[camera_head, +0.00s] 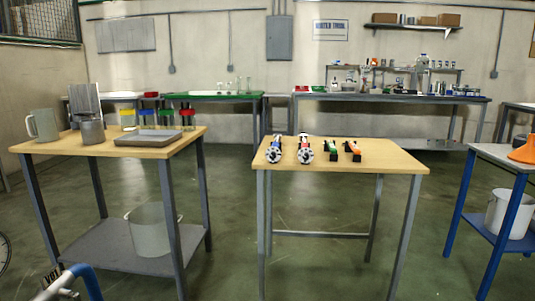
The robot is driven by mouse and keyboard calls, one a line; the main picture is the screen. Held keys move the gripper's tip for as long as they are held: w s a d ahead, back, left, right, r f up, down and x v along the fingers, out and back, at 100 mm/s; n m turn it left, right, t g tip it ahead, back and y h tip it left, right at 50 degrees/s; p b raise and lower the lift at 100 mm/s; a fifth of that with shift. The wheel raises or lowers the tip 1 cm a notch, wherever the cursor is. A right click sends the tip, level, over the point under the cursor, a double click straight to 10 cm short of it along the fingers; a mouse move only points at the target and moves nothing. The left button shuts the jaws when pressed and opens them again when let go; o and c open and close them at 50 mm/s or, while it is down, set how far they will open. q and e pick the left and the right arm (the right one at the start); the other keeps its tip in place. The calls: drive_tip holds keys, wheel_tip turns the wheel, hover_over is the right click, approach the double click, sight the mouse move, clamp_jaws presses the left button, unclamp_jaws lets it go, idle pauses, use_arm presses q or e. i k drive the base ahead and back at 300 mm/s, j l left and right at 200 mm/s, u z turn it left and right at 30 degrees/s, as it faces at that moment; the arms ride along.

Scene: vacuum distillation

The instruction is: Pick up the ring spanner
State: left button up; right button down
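I cannot make out a ring spanner for certain in the head view. Several small items lie near the back left of the middle wooden table (350,162). Two have round, dark-and-white front ends: one with blue on it (274,149) and one with red (305,149). To their right lie a dark and green item (331,150) and a dark and orange item (353,150). They are too small to tell whether any is a spanner. Neither of my grippers shows in the view.
A blue-framed table (495,153) stands at right. A blue tube (88,282) shows at bottom left. Floor between the tables is clear.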

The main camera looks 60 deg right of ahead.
sight(331, 145)
drive_tip(key=z, duration=2.4)
